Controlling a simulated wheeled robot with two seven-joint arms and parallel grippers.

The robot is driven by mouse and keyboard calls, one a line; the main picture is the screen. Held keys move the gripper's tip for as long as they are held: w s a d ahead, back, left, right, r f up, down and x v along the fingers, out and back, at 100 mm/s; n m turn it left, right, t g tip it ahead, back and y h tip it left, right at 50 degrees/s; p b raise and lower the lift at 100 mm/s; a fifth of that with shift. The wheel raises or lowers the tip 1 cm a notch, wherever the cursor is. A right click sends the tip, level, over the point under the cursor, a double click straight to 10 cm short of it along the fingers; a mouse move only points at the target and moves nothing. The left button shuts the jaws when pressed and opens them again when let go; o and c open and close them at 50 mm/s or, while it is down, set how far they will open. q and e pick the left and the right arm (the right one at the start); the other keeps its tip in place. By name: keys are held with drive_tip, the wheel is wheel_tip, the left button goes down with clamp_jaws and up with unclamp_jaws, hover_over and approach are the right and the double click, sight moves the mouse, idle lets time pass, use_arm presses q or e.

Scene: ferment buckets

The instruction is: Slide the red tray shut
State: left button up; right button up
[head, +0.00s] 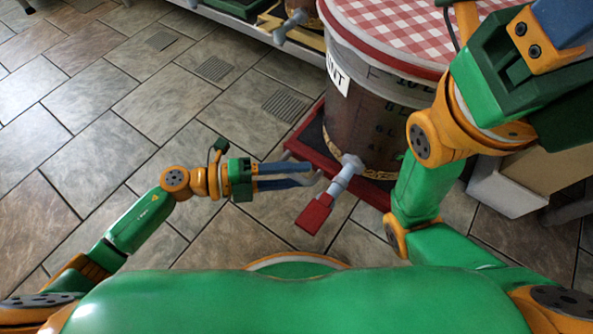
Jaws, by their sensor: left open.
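The red tray (302,148) lies low under the large bucket, its red rim showing at the bucket's left and front. The bucket and its tap cover much of it, so how far it stands out is unclear. My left gripper (318,175) is open, its blue fingers pointing right at the tray's front left corner. The fingertips look close to the rim; I cannot tell whether they touch. My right gripper (566,22) is partly in view at the top right, its fingertips cut off by the frame.
The dark bucket (360,125) has a red checked cloth on top. Its grey tap (345,178) with a red end (313,214) juts out just right of my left fingertips. A pale box (545,175) stands at the right. Tiled floor is clear at the left.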

use_arm(q)
clamp_jaws()
idle(1.4)
